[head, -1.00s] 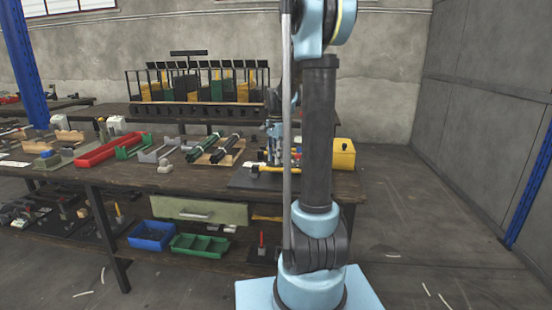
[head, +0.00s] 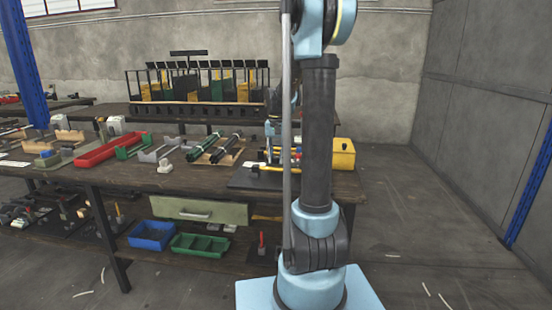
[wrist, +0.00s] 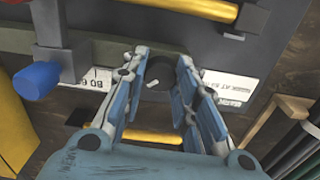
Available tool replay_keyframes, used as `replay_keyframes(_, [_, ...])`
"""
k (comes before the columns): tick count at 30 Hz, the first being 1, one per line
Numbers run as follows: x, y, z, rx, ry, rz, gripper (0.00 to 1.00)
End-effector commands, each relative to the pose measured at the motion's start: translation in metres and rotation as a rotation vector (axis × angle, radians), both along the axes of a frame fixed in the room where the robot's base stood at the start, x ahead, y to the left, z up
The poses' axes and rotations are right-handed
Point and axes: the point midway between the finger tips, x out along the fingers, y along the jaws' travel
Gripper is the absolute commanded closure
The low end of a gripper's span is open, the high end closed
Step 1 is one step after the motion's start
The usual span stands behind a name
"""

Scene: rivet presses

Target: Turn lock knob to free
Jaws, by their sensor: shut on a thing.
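The lock knob (wrist: 158,72) is a dark round knob with a white pointer mark, seen in the wrist view between my fingertips. The mark lies at a slant. My gripper (wrist: 162,62) has its blue-grey fingers on either side of the knob and is shut on it. A white label strip (wrist: 233,83) runs on both sides behind the fingers; its lettering is partly covered and I cannot read it fully. In the head view my own arm hides the knob and most of the gripper.
A blue-capped handle (wrist: 37,81) on a grey block stands left of my gripper. A yellow bar (wrist: 195,8) crosses above. In the head view a yellow box (head: 342,154) is at the bench's right end, beside the dark base plate (head: 250,180). Green rods (head: 203,147) lie leftward.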

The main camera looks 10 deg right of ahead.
Motion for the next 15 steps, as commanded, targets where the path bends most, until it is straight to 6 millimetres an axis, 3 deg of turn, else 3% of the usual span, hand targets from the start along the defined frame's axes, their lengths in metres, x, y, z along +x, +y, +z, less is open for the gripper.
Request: replay_keyframes(15, [0.0021, 0.0002, 0.0005, 0.000, -0.004, 0.485, 0.97])
